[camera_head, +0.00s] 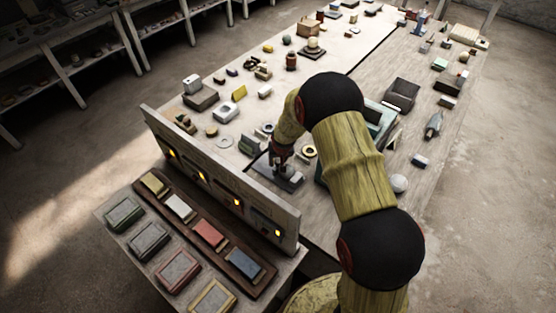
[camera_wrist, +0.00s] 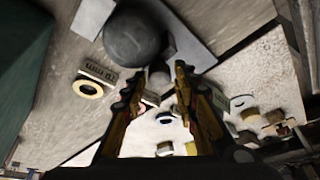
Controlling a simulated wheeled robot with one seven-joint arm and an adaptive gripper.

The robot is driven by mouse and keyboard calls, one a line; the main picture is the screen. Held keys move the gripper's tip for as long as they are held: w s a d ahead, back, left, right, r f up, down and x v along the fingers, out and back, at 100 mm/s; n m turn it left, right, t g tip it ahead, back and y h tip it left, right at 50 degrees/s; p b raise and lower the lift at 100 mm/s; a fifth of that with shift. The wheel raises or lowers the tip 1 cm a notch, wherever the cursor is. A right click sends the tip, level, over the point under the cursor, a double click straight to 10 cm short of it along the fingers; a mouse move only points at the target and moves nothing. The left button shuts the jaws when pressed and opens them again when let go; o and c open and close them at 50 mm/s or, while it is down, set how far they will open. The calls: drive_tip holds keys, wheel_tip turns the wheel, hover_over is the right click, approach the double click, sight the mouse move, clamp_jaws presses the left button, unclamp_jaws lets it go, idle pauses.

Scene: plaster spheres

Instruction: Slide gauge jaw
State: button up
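A grey metal gauge-like device (camera_head: 287,181) sits on the long table, directly below my gripper (camera_head: 281,160) in the head view. In the wrist view it shows as a pale flat plate (camera_wrist: 192,50) with a dark grey ball (camera_wrist: 134,36) and a short grey post (camera_wrist: 159,73). My gripper (camera_wrist: 159,74) has its two fingers apart, one on each side of the post in the picture. Gaps show between post and fingertips, and I see no contact. Which part is the sliding jaw I cannot tell. My gripper hides part of the device in the head view.
A panel (camera_head: 218,190) with several yellow lights stands left of the device. In front of it is a stand with coloured blocks (camera_head: 209,234). A pale ring (camera_head: 308,151) and a white sphere (camera_head: 398,183) lie nearby. Many small objects cover the far table.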

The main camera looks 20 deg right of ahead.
drive_tip(key=shift+f, duration=0.1)
drive_tip(key=shift+c, duration=0.8)
clamp_jaws()
